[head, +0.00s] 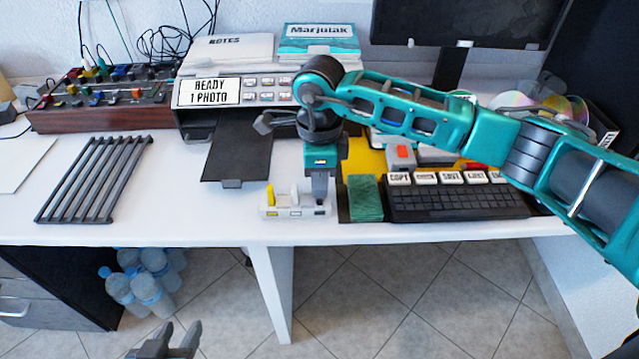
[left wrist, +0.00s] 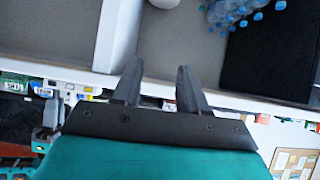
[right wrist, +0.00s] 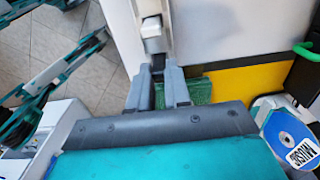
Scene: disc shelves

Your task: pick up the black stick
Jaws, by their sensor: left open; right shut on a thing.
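A small white holder (head: 284,211) stands near the front edge of the desk, with a yellow stick (head: 270,195) upright at its left end. My right gripper (head: 320,196) points down over the right end of this holder. In the right wrist view its fingers are shut on a small dark piece, apparently the black stick (right wrist: 158,74), right beside the holder (right wrist: 152,35). The fingers hide most of the stick, and I cannot tell whether it is still in the holder. My left gripper (head: 178,335) is open and empty, low in front of the desk.
A green block (head: 364,198) and a black keypad (head: 455,202) lie just right of the holder. A black tray (head: 238,150) juts from the printer-like box, and a dark slatted rack (head: 95,180) lies left. Several bottles (head: 150,290) stand under the desk.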

